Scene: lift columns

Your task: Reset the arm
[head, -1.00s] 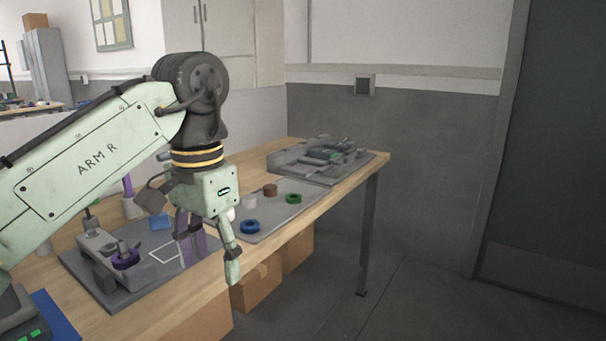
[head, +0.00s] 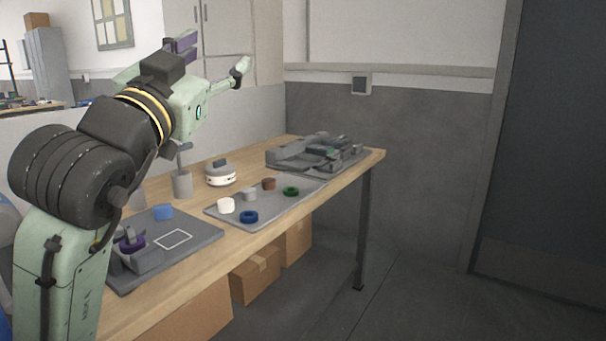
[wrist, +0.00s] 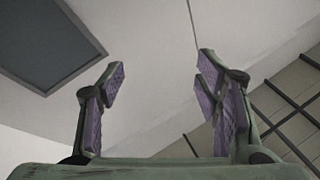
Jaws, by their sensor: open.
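My gripper (head: 212,58) is raised well above the workbench in the head view, at the upper left, tilted up and to the right. In the wrist view my gripper (wrist: 160,100) shows two green fingers with purple pads, spread wide apart. Nothing is between them.
The wooden bench (head: 185,260) carries a grey tray (head: 270,207) with several coloured rings and cylinders. A grey fixture board (head: 185,255) holds a purple ring (head: 132,243). A grey device (head: 318,152) stands at the far end. Open floor lies to the right.

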